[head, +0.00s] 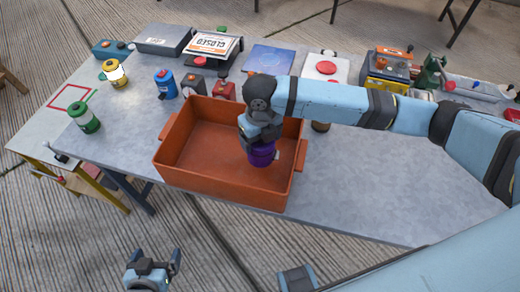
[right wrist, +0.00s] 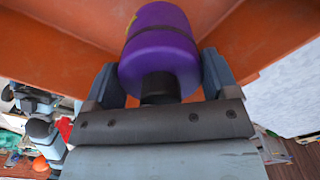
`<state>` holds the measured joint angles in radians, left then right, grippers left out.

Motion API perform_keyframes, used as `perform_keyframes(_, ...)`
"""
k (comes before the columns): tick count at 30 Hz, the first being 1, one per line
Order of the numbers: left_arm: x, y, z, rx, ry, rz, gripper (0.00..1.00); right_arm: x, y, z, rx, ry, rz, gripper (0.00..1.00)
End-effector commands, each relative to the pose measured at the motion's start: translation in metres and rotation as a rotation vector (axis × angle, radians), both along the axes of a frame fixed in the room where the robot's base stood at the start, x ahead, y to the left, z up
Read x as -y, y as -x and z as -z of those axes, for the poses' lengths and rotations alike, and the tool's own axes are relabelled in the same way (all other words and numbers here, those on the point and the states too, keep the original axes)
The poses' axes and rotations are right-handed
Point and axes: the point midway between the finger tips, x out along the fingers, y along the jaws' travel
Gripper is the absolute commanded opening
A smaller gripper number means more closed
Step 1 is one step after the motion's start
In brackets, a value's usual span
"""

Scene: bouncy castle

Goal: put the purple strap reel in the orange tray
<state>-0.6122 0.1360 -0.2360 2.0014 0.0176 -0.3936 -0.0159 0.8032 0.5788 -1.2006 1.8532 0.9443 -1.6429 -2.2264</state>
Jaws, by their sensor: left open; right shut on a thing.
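The purple strap reel (head: 262,153) is in my right gripper (head: 258,142), which is shut on it inside the outline of the orange tray (head: 222,190). In the right wrist view the purple reel (right wrist: 160,48) sits between the two fingers of the right gripper (right wrist: 160,75), with the orange tray wall (right wrist: 60,40) behind it. I cannot tell whether the reel touches the tray floor. The rest of the tray looks empty. My left gripper (head: 153,265) is open and empty, low in front of the table, away from the tray.
The tray stands on a grey table (head: 370,190). A green reel (head: 84,117), a yellow reel (head: 114,73) and a blue reel (head: 166,84) stand left and behind it.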

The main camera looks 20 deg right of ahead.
Motion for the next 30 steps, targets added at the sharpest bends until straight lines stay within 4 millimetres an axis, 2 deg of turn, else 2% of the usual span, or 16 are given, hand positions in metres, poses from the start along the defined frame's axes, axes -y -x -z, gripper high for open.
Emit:
perform_keyframes(8, -0.001, -0.001, -0.001, 0.002, 0.0, -0.002, 0.98, 0.0, 0.0, 0.021, 0.0, 0.0, 0.0, 0.42)
perform_keyframes(15, -0.001, -0.001, 0.0, 0.001, 0.0, -0.002, 0.98, 0.0, 0.0, 0.054, 0.0, 0.0, 0.0, 0.42)
perform_keyframes(26, -0.001, -0.001, 0.0, 0.0, 0.0, -0.002, 0.98, 0.0, 0.0, 0.059, 0.001, 0.0, -0.001, 0.42)
perform_keyframes(27, -0.001, -0.001, 0.0, 0.0, 0.0, -0.002, 0.98, 0.0, 0.0, 0.06, 0.0, 0.0, -0.001, 0.82)
perform_keyframes(29, -0.001, -0.001, 0.0, 0.0, 0.0, -0.002, 0.98, 0.0, 0.0, 0.06, 0.0, 0.0, -0.001, 0.96)
perform_keyframes(30, -0.001, -0.001, 0.0, 0.0, 0.0, -0.002, 0.98, 0.0, 0.0, 0.06, 0.0, 0.0, -0.001, 1.0)
